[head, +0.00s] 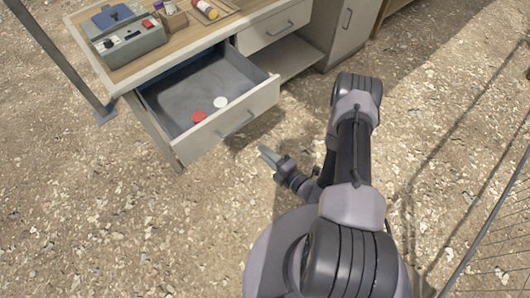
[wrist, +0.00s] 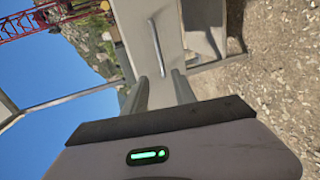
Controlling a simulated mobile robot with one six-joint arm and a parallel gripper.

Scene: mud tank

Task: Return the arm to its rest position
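My arm reaches out over the gravel in the head view, folded at the elbow. My gripper (head: 267,157) is low, just in front of the open drawer (head: 205,137) and apart from its front panel. In the wrist view, the two fingers of my gripper (wrist: 158,88) stand apart with nothing between them. Beyond them is a pale panel with a long bar handle (wrist: 157,48).
The drawer, pulled out from the workbench (head: 177,58), holds a red disc (head: 198,116) and a white disc (head: 220,102). A grey device (head: 132,43) stands on the bench. A wire fence (head: 492,245) is at right. Open gravel lies at left.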

